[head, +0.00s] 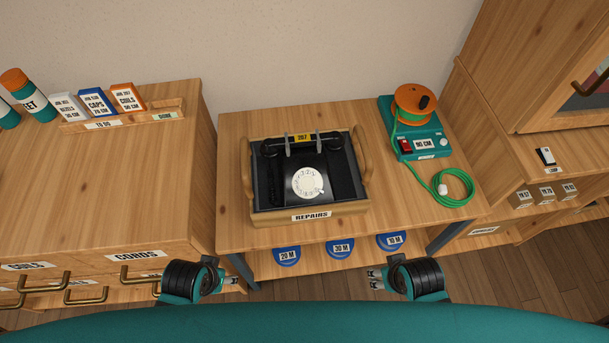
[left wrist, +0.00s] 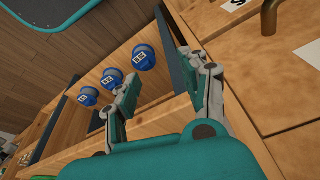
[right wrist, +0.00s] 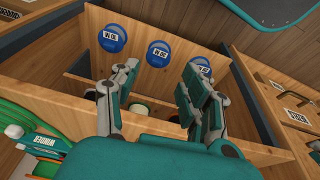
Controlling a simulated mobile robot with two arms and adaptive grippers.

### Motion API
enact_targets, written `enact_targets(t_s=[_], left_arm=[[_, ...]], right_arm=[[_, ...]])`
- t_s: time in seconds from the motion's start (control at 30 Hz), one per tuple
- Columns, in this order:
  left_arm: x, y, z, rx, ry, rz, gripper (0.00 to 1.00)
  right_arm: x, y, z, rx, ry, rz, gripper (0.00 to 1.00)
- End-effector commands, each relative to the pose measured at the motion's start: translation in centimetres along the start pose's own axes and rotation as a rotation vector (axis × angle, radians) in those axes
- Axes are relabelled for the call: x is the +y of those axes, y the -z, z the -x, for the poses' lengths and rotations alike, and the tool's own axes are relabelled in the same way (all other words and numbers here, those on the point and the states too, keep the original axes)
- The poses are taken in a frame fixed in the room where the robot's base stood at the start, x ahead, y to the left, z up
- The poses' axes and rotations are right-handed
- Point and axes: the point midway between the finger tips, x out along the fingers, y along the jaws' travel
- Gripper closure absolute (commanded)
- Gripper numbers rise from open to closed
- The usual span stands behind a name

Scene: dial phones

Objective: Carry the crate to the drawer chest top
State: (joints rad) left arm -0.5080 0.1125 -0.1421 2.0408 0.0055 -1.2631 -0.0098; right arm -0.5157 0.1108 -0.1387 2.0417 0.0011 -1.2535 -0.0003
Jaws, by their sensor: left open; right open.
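The wooden crate (head: 273,216) labelled REPAIRS stands on the middle table, with a curved handle at its left and right ends. A black dial phone (head: 345,180) lies in it. The drawer chest top (head: 80,185) is at the left, beside the table. My left gripper (head: 232,281) is open and empty, in front of the table's left front corner; its open fingers show in the left wrist view (left wrist: 158,95). My right gripper (head: 375,279) is open and empty in front of the table's front edge, its fingers apart in the right wrist view (right wrist: 155,88). Neither touches the crate.
A teal winder (head: 422,151) with an orange reel and green cord (head: 455,188) stands right of the crate. A wooden rack (head: 120,118) with boxes and bottles line the chest's back. The chest's front middle is clear. Blue discs (head: 341,249) sit below the tabletop.

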Motion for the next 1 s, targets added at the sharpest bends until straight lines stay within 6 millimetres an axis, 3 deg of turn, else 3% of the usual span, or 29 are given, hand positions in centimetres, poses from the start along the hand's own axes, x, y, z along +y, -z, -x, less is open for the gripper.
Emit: enact_targets(t_s=[0.23,0.33,0.5,0.77,0.9,1.0], left_arm=[[0.7,3.6,7.4,0.058,-0.032,-0.107,0.54],[2.0,6.3,10.0,0.1,-0.079,-0.276,0.54],[4.2,9.9,11.4,0.15,-0.146,-0.587,0.54],[6.5,15.6,12.2,0.22,-0.211,-1.128,0.54],[6.6,19.6,13.2,0.246,-0.229,-1.534,0.54],[5.4,23.1,14.7,0.246,-0.237,-1.893,0.54]], right_arm=[[-0.1,2.4,7.1,0.082,0.009,0.0,0.54],[-0.5,3.8,9.3,0.159,0.024,0.005,0.54],[-1.2,5.9,9.8,0.285,0.055,0.008,0.54],[-2.5,9.0,9.1,0.5,0.104,-0.003,0.54],[-3.1,10.8,8.7,0.665,0.132,-0.03,0.54],[-3.3,11.9,8.8,0.822,0.147,-0.068,0.54]])
